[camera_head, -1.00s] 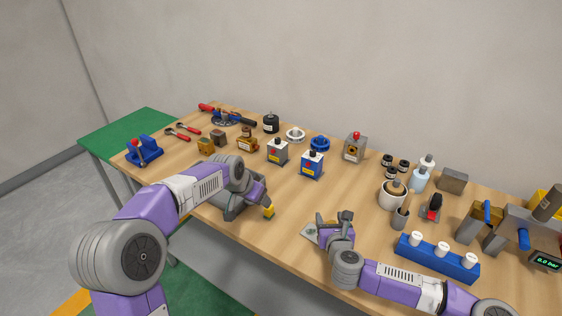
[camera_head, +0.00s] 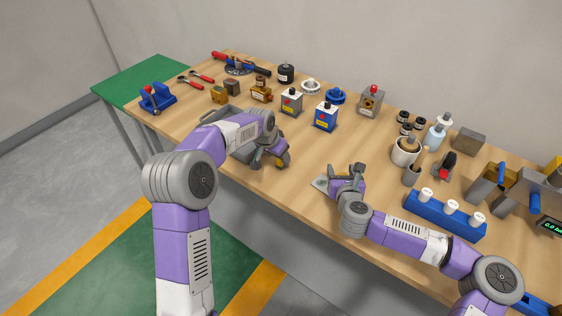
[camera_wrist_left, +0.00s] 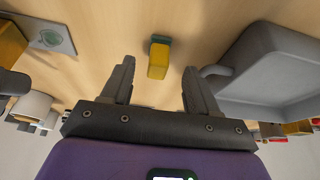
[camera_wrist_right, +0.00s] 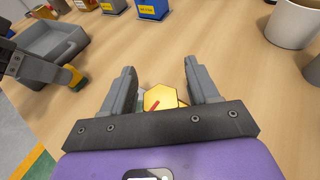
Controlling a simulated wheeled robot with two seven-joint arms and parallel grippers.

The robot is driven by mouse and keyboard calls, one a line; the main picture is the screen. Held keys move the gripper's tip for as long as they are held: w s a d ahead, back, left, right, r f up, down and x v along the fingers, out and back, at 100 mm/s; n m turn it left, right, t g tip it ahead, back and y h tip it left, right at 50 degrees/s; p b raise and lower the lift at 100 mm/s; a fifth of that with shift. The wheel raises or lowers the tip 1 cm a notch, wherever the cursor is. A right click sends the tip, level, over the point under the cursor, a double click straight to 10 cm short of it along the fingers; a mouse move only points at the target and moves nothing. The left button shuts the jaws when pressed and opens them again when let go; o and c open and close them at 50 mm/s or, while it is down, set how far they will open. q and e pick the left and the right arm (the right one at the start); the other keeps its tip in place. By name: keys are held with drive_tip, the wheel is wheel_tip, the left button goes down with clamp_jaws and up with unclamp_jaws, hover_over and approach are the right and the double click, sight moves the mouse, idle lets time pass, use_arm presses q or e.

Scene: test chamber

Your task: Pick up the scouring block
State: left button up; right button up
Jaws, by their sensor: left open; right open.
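The scouring block, yellow with a green layer, lies on the wooden table; it shows in the left wrist view (camera_wrist_left: 158,60), ahead of and between the open fingers of my left gripper (camera_wrist_left: 158,74). In the right wrist view the block (camera_wrist_right: 74,78) is at the left, beside my left gripper. My right gripper (camera_wrist_right: 160,82) is open; a yellow hexagonal piece (camera_wrist_right: 160,97) shows between its fingers, and I cannot tell if it touches.
A grey tray (camera_wrist_left: 265,75) stands close beside the block. A flat grey plate (camera_head: 320,184) lies by my right gripper. Blue and grey boxes (camera_head: 326,116) stand behind, and a blue rack with white-topped pieces (camera_head: 440,216) is at the right. The table between block and boxes is clear.

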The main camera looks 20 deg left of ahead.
use_arm(q)
drive_tip(key=x, duration=0.3)
drive_tip(key=shift+d+f, duration=0.1)
drive_tip(key=shift+f, duration=0.15)
clamp_jaws()
wheel_tip(320, 180, up, 10)
drive_tip(key=shift+r, duration=0.1)
idle(0.5)
